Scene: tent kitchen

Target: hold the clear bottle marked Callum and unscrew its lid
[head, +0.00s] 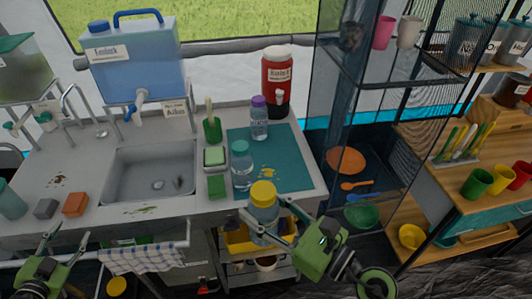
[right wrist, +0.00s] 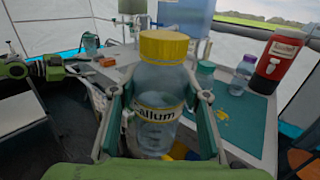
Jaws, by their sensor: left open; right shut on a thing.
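The clear bottle (head: 262,216) has a yellow lid (head: 263,193) and is held upright in front of the counter's front edge. In the right wrist view the bottle (right wrist: 158,90) shows a label reading "allum", its first letter hidden, and the yellow lid (right wrist: 164,46) sits on top. My right gripper (head: 264,226) is shut on the bottle's body, one finger on each side. My left gripper (head: 62,240) is open and empty at the lower left, well apart from the bottle. It also shows at the left of the right wrist view (right wrist: 60,68).
Two other clear bottles, one teal-lidded (head: 241,168) and one purple-lidded (head: 259,120), stand on the teal mat (head: 290,160). A sink (head: 150,175), a red dispenser (head: 277,85) and a blue water container (head: 135,60) are behind. A shelf rack (head: 345,120) stands right.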

